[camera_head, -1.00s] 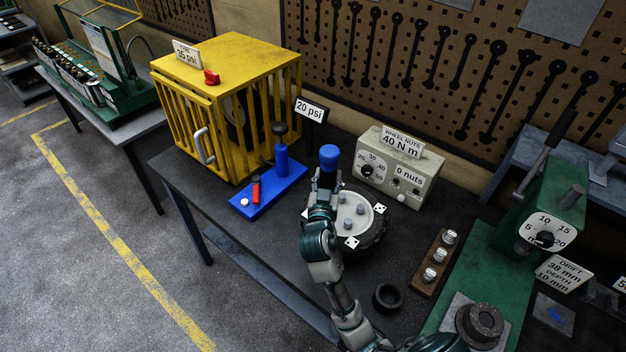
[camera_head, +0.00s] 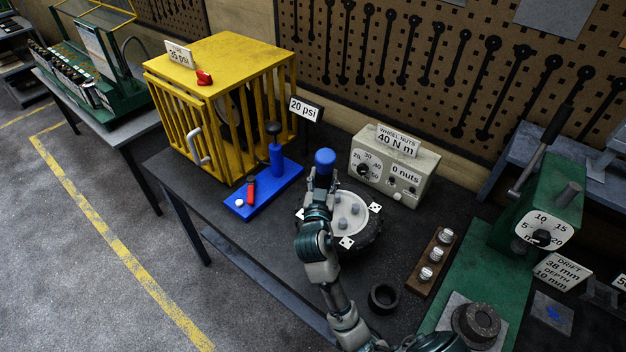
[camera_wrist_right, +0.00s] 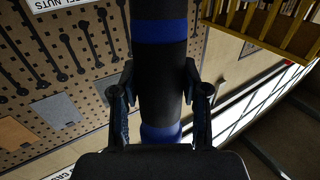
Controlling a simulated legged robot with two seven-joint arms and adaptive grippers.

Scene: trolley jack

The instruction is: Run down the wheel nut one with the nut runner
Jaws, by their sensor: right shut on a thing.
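My right gripper (camera_head: 322,182) is shut on the nut runner, whose blue top (camera_head: 325,157) stands up above the fingers. In the right wrist view the nut runner's black body with blue bands (camera_wrist_right: 162,75) sits between the two fingers (camera_wrist_right: 160,95). The wheel (camera_head: 362,227) lies flat on the bench, with a pale hub and several grey studs or nuts. My gripper is over the wheel's far left side. My arm hides the runner's lower end, so I cannot tell whether it touches a nut. My left gripper is not in view.
A beige control box (camera_head: 420,172) behind the wheel reads "40 N m" and "0 nuts". A blue pump base (camera_head: 283,186) and yellow cage (camera_head: 200,62) stand left. A wooden nut rack (camera_head: 417,278), black ring (camera_head: 383,298) and green press (camera_head: 550,200) are right.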

